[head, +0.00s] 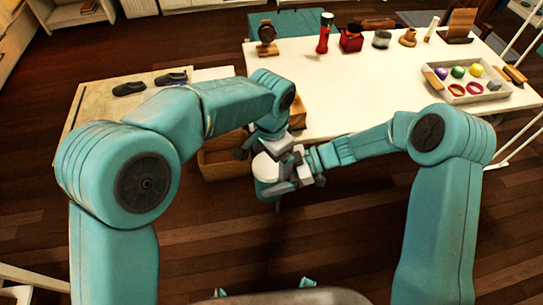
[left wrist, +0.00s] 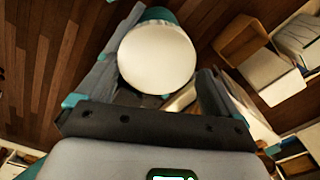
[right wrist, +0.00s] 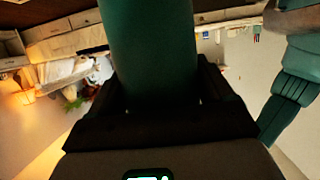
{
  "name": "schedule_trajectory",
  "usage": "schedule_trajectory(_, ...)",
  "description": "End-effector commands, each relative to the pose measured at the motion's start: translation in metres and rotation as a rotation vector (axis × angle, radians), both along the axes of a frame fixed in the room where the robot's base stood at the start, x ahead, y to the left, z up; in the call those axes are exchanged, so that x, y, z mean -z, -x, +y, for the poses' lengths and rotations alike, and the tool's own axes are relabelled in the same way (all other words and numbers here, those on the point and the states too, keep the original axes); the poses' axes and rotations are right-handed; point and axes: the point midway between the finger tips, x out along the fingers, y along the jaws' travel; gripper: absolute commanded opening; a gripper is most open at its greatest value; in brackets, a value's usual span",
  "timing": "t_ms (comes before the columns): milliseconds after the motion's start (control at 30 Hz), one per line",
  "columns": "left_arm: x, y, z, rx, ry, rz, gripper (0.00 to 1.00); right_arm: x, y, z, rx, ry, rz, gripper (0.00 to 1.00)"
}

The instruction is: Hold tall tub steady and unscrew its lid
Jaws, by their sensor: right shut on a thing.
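The tall tub is teal with a round white lid (head: 266,167). It is in the air in front of the table in the head view. My right gripper (head: 290,184) is shut on the teal body of the tub (right wrist: 150,50), which fills the space between its fingers in the right wrist view. My left gripper (left wrist: 155,85) is open, with its fingers on either side of the white lid (left wrist: 157,58). A gap shows between the lid and the right finger in that view. The lid sits on the tub. The tub's lower part is mostly hidden in the head view.
A white table (head: 345,90) stands ahead, with a red flask (head: 325,33), a red box (head: 351,39) and other items along its far side. A tray (head: 480,82) of small coloured things is at right. A wooden crate (head: 222,163) is on the floor behind the tub.

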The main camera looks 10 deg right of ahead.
Motion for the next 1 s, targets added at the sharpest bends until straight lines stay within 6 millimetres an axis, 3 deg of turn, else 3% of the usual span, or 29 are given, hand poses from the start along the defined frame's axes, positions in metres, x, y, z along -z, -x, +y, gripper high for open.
schedule_trajectory(267,-0.003,0.002,-0.002,0.002,0.003,0.005,1.00,0.000,-0.002,0.000,0.006,0.001,-0.001,0.00)
schedule_trajectory(533,-0.038,0.002,-0.002,0.002,0.003,0.004,1.00,0.000,-0.002,0.000,0.006,0.001,-0.001,0.00)
schedule_trajectory(733,-0.045,0.003,-0.001,0.032,-0.001,0.007,1.00,0.000,-0.002,0.000,0.006,0.001,-0.001,0.00)
schedule_trajectory(867,-0.045,0.004,0.000,0.202,-0.007,0.016,1.00,0.000,-0.002,0.000,0.006,0.001,-0.001,0.00)
schedule_trajectory(1000,-0.050,0.007,0.003,0.485,-0.011,0.029,1.00,0.000,-0.002,0.000,0.006,0.001,-0.001,0.00)
